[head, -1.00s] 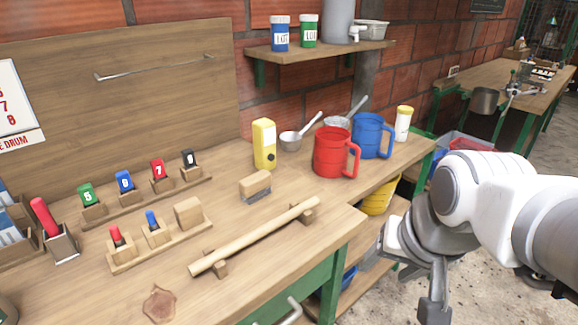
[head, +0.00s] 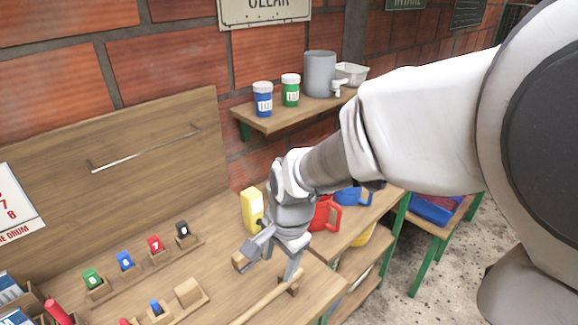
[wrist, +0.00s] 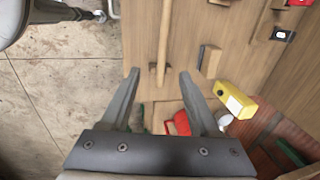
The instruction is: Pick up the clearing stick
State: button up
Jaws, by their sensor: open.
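The clearing stick, a long pale wooden rod, lies across small wooden cradles on the bench. Its middle part shows in the head view (head: 265,300) at the bottom, and it runs upright in the wrist view (wrist: 165,30). My gripper (head: 267,268) is open and empty, pointing down over the stick's far end. In the wrist view my gripper's fingertips (wrist: 158,74) lie to either side of the stick's end, near one cradle. I cannot tell how high above it they are.
A wooden brush (wrist: 208,60) lies beside the stick. A yellow device (head: 252,209), red jug (head: 322,215) and blue jug (head: 352,196) stand behind my gripper. Numbered tags (head: 125,262) sit in racks to the left. A shelf (head: 290,115) with containers is above.

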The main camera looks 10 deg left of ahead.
jog(key=b, duration=0.2)
send_over(268, 296)
jog(key=s+d, duration=0.2)
notch_tip(268, 296, down, 11)
jog(key=shift+w+a+f, duration=0.3)
jog(key=shift+f, duration=0.65)
jog(key=shift+w+a+f, duration=0.25)
jog(key=shift+w+f, duration=0.05)
jog(key=shift+f, duration=0.65)
jog(key=shift+w+a+f, duration=0.3)
jog(key=shift+f, duration=0.65)
grip_shut()
